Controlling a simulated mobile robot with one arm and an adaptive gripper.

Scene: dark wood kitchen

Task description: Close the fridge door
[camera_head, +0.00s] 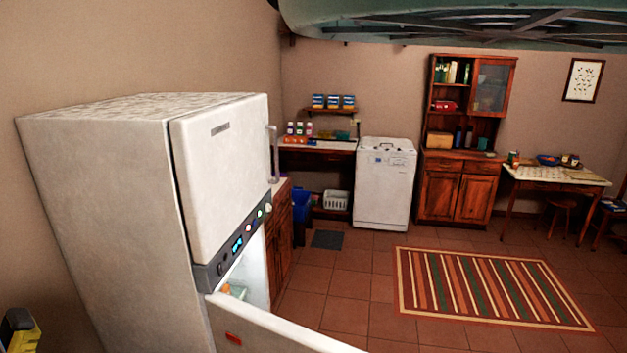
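The fridge (105,200) is a tall, worn white unit at the left of the view. Its upper door (222,165) is shut, with a grey handle at its right edge. The lower fridge door (268,334) stands open and swings out toward the bottom middle; only its upper part is in view. A small red label is on it. Behind it the lit white interior (254,270) shows, with a small orange-topped item inside. A control strip (238,244) with a blue display lies between the two doors. My gripper is not in view.
A striped rug (490,288) lies on the tiled floor at right. A white appliance (385,185), a wooden cabinet (462,150) and a table (556,177) stand along the back wall. A yellow and black object (20,333), unclear, is at bottom left. The middle floor is clear.

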